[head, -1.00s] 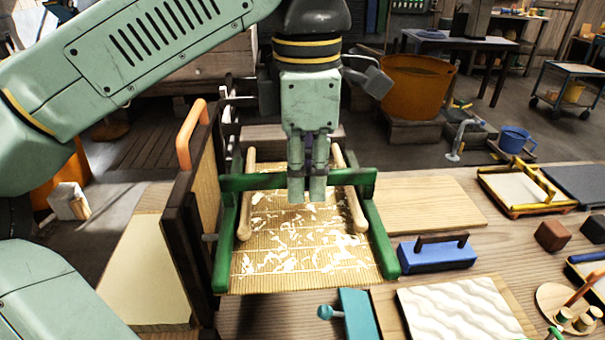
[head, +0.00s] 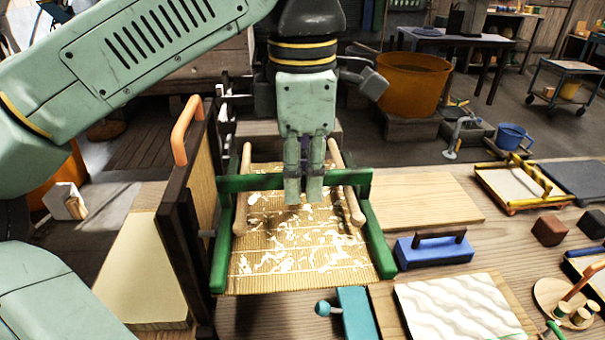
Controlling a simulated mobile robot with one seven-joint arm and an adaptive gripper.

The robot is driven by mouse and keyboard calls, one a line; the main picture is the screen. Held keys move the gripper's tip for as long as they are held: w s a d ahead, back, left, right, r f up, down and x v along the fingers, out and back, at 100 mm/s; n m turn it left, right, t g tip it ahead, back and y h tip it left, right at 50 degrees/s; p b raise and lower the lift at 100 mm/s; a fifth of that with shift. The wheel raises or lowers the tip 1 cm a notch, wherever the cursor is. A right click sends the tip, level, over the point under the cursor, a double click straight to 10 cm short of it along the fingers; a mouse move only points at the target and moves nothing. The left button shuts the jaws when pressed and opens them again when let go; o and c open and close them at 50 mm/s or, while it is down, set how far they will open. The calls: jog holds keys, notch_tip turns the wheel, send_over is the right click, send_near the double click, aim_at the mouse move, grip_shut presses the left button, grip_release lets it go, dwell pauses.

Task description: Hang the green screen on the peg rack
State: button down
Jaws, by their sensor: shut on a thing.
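The green screen (head: 373,245) has green bars on its sides and top and a tan ribbed mesh with white patches. My gripper (head: 304,190) is shut on the middle of its top bar, with the fingers partly hiding the bar. The peg rack shows as two pale wooden pegs (head: 355,207) pointing towards me, one near each side of the screen. The top bar crosses over both pegs, and their rounded ends show on the near side of it, above the mesh. I cannot tell whether the bar touches the pegs.
A dark wooden frame with an orange handle (head: 187,118) stands close at the screen's left. A blue block with a dark handle (head: 433,250), a teal tool (head: 357,313) and a white wavy slab (head: 458,308) lie nearby. A bare board (head: 425,200) lies to the right.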

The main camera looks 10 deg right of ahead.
jog(key=shift+f, duration=0.25)
jog(key=c, duration=1.6)
grip_release()
jog(key=shift+c, duration=0.2)
